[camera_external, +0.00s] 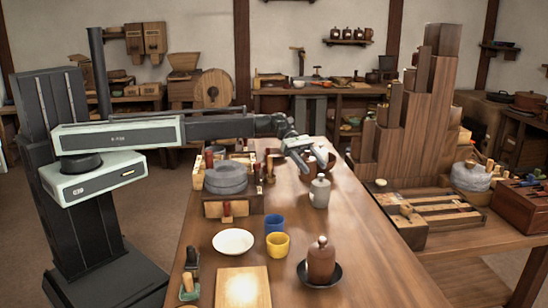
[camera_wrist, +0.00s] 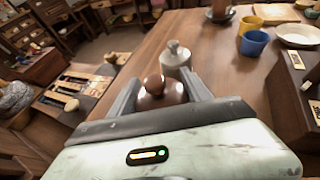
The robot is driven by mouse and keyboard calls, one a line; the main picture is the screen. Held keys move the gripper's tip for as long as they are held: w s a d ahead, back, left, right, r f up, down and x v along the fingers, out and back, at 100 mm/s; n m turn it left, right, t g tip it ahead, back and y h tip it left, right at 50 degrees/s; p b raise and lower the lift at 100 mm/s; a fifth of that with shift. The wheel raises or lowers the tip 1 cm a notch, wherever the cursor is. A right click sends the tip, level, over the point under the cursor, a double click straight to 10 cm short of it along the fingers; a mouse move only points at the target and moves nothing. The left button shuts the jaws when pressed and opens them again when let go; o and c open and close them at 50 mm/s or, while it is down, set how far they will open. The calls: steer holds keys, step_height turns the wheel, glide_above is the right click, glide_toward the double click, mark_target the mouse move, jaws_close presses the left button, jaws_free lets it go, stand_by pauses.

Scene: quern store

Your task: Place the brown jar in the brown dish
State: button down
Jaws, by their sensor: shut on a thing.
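My gripper (camera_external: 303,158) is over the far part of the wooden table. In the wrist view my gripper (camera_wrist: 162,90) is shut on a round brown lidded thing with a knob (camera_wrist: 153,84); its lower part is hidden. In the external view this brown thing (camera_external: 326,160) is partly behind the fingers, and I cannot tell if it touches the table. A tall brown jar (camera_external: 321,262) stands upright in a dark dish (camera_external: 304,275) at the near right. In the wrist view only the lower part of that jar (camera_wrist: 220,8) shows at the top edge.
A pale grey lidded jar (camera_external: 319,191) stands just nearer than my gripper. Blue (camera_external: 274,223) and yellow (camera_external: 277,245) cups, a white bowl (camera_external: 233,241) and a board (camera_external: 243,286) lie nearer. A quern stone (camera_external: 226,178) is at left. The right-middle tabletop is clear.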

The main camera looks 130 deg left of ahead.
step_height(320, 180, up, 7)
steer(key=p, duration=0.5)
steer(key=shift+f, duration=0.2)
